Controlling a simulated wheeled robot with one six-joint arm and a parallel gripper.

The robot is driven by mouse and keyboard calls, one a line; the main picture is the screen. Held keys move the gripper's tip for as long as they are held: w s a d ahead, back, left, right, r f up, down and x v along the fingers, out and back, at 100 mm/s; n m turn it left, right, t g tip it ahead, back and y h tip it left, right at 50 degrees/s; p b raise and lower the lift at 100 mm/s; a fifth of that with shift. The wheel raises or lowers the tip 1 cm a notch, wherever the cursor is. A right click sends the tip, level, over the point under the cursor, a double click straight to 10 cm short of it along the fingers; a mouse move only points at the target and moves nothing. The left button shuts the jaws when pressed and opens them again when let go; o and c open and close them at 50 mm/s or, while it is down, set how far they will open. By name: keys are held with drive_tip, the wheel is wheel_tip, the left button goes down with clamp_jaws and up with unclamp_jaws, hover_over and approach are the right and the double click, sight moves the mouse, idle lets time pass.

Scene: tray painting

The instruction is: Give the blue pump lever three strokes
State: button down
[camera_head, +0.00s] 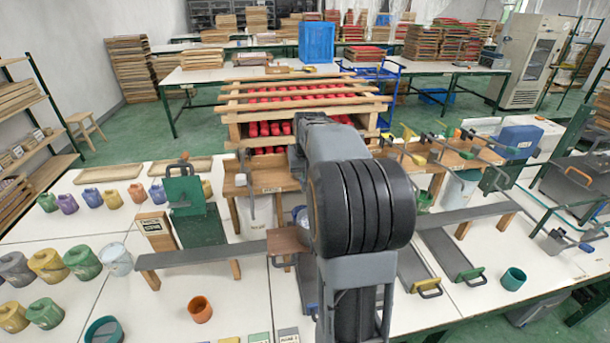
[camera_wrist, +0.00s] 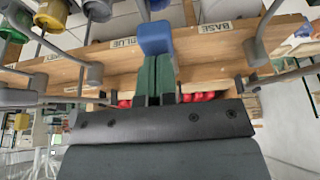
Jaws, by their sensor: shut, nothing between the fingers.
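In the wrist view a blue block-shaped end, seemingly that of the blue pump lever (camera_wrist: 155,38), lies just beyond my fingertips, in front of a wooden board with a label reading BLUE. My gripper (camera_wrist: 157,62) has its dark green fingers together, with nothing between them. The fingertips look very close to the blue end or against it; I cannot tell whether they touch. In the head view my arm hides the gripper and this lever.
A label reading BASE (camera_wrist: 215,27) is on the board (camera_wrist: 110,62). In the head view a yellow handle (camera_head: 408,132) and a wooden rack with red pieces (camera_head: 265,129) stand near my arm.

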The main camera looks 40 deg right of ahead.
wheel_tip(320, 180, up, 7)
drive_tip(key=p, duration=0.4)
drive_tip(key=shift+p, duration=0.3)
drive_tip(key=shift+f, duration=0.1)
drive_tip(key=s+a+n+b, duration=0.1)
drive_tip(key=s+a, duration=0.2)
drive_tip(key=a, duration=0.4)
drive_tip(key=s+a+n+b, duration=0.1)
drive_tip(key=s+a, duration=0.3)
drive_tip(key=a, duration=0.3)
drive_tip(key=s+a+f+n+t+y+b, duration=0.1)
drive_tip(key=s+a+f+n, duration=0.2)
drive_tip(key=s+a+f, duration=0.3)
drive_tip(key=s+a, duration=0.3)
drive_tip(key=s, duration=0.2)
drive_tip(key=shift+a+f+y+b, duration=0.2)
drive_tip(key=shift+f+y+b, duration=0.15)
drive_tip(key=shift+y, duration=0.05)
drive_tip(key=shift+a, duration=0.1)
